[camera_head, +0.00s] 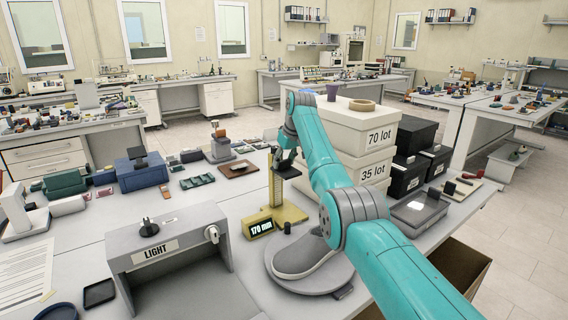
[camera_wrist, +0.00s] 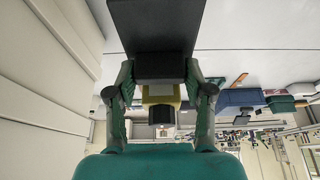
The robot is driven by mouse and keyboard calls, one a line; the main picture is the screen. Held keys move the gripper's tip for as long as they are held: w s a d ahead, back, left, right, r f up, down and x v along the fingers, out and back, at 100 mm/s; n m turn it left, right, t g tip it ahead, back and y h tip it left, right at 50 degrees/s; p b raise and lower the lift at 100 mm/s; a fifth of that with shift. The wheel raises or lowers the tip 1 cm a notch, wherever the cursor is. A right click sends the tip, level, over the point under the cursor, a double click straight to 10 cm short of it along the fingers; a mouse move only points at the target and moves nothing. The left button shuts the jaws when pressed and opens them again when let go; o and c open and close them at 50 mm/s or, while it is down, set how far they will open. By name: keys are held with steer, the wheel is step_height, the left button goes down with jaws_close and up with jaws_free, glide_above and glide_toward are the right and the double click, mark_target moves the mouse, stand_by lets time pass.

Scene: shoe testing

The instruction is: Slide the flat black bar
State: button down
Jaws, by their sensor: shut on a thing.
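The flat black bar (camera_head: 287,171) sticks out from the yellow upright of a height gauge (camera_head: 275,192). The gauge stands on the table, and its display reads 170 mm. My gripper (camera_head: 283,158) is at the bar, partly hidden by my arm in the head view. In the wrist view, the bar (camera_wrist: 155,28) fills the top middle as a dark flat plate. My gripper's two fingers (camera_wrist: 160,72) are on either side of its near end, shut on it. A yellow part of the gauge (camera_wrist: 160,95) shows between the fingers.
White boxes marked 70 lot (camera_head: 378,137) and 35 lot stand close to the right of my arm. A grey shoe (camera_head: 308,250) rests on a round plate in front of the gauge. A grey LIGHT box (camera_head: 165,245) stands at front left.

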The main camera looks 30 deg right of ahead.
mark_target(292, 173)
steer(key=c, duration=0.6)
jaws_free()
steer(key=shift+r, duration=0.4)
steer(key=shift+o, duration=0.8)
steer(key=shift+f, duration=0.15)
steer(key=v, duration=1.2)
steer(key=shift+s, duration=0.1)
